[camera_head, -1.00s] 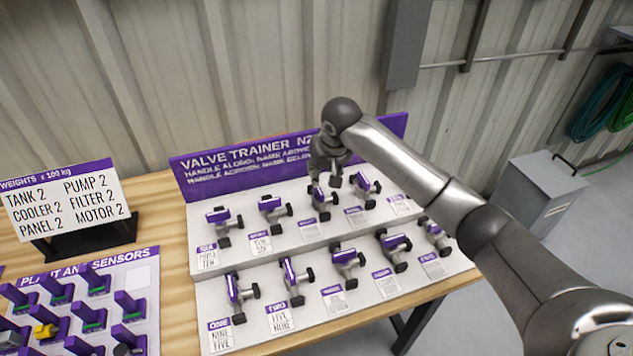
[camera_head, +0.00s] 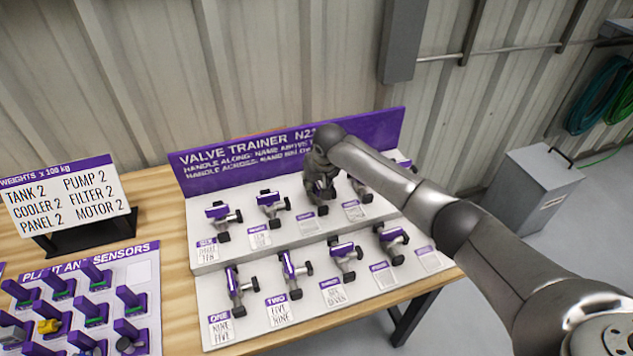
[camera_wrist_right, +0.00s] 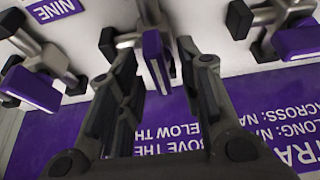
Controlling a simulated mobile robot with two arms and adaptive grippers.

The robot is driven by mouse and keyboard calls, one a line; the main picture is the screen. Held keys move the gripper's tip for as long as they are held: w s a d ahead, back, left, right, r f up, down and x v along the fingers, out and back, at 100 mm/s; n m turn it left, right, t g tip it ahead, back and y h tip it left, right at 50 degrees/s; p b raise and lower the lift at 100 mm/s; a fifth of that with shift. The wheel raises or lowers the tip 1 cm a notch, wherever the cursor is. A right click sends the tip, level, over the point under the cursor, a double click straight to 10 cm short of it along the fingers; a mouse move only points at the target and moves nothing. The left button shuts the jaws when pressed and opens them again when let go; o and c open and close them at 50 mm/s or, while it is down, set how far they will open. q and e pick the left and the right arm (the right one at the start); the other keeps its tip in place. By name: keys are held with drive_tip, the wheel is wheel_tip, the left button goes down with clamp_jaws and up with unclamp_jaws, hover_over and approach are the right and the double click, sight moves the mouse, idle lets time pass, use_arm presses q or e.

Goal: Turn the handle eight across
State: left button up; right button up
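The valve trainer board (camera_head: 200,183) carries two rows of valves with purple handles. My right gripper (camera_head: 319,197) is at the third valve from the left in the back row and hides most of it in the head view. In the right wrist view the gripper (camera_wrist_right: 160,95) is open, with a finger on each side of a purple handle (camera_wrist_right: 157,62). I cannot tell whether the fingers touch it. That valve's own name is not readable; a neighbouring plate reads NINE (camera_wrist_right: 52,8). My left gripper is not in view.
Neighbouring purple handles stand close on both sides, one at left (camera_wrist_right: 33,90) and one at right (camera_wrist_right: 297,42) in the wrist view. The purple header panel (camera_head: 235,160) rises behind the back row. A weights sign (camera_head: 68,200) and a plant sensors board (camera_head: 145,268) are at left.

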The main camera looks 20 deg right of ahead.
drive_tip(key=shift+c, duration=0.4)
drive_tip(key=c, duration=0.5)
clamp_jaws()
drive_tip(key=shift+s, duration=0.1)
